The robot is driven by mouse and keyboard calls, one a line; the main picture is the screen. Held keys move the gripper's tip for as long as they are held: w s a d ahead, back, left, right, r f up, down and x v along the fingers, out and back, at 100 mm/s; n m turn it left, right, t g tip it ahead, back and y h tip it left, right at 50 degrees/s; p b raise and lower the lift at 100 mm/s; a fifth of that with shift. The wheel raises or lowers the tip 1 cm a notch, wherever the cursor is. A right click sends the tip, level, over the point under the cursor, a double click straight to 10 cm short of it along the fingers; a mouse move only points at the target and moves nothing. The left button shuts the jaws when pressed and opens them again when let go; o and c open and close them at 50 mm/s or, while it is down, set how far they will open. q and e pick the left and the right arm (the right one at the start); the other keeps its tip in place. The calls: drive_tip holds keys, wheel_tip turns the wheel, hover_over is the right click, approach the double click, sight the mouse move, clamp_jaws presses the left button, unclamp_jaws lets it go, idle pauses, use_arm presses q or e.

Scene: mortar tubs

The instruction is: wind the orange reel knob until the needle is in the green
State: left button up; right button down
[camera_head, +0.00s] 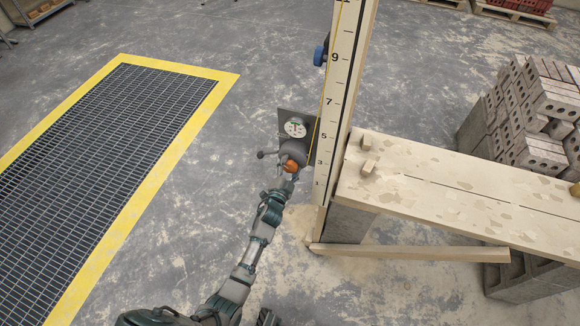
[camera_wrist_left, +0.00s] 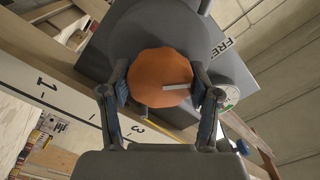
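The orange reel knob (camera_head: 290,165) sits on the grey reel (camera_head: 291,149), mounted on a dark plate beside the upright numbered board. In the left wrist view the knob (camera_wrist_left: 160,78) fills the middle, with a white mark on its face. My left gripper (camera_wrist_left: 162,97) has one finger on each side of it, with the pads against its edges; in the head view the gripper (camera_head: 291,174) is at the knob. The round white gauge (camera_head: 295,128) is just above the reel. It shows some green, but its needle is too small to read. My right gripper is not in view.
The numbered board (camera_head: 339,90) stands right of the reel, with a blue clamp (camera_head: 319,55) higher up. A plank bench (camera_head: 450,185) extends right towards stacked blocks (camera_head: 535,115). A yellow-edged floor grate (camera_head: 225,80) lies left. The floor between is clear.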

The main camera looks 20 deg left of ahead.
use_arm(q)
drive_tip(key=o, duration=0.4)
drive_tip(key=shift+d, duration=0.15)
drive_tip(key=s, duration=1.2)
drive_tip(key=shift+a+f, duration=0.1)
drive_tip(key=shift+a, duration=0.1)
